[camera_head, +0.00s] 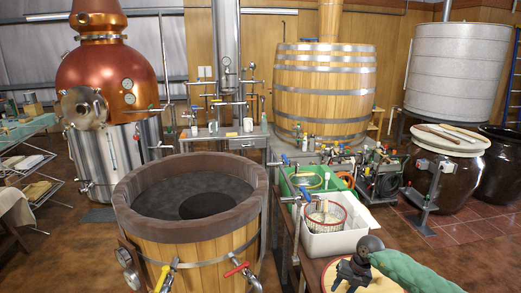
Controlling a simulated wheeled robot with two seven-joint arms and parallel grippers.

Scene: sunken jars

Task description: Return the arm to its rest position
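My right arm comes in at the bottom right with a green, ridged sleeve and a dark grey round joint. What looks like my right gripper (347,276) is the black part at its end, low over a pale round surface on the table. Its fingertips are too small and dark to tell whether they are open or shut. I see nothing clearly held in it. My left arm and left gripper are not in view.
A wooden vat (190,240) with dark contents stands at the front left. A white bin (335,240) holds a red-rimmed basket, with a green tray (311,178) behind it. A large jar (445,175) with a pale lid stands at the right. Tiled floor (470,240) lies open there.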

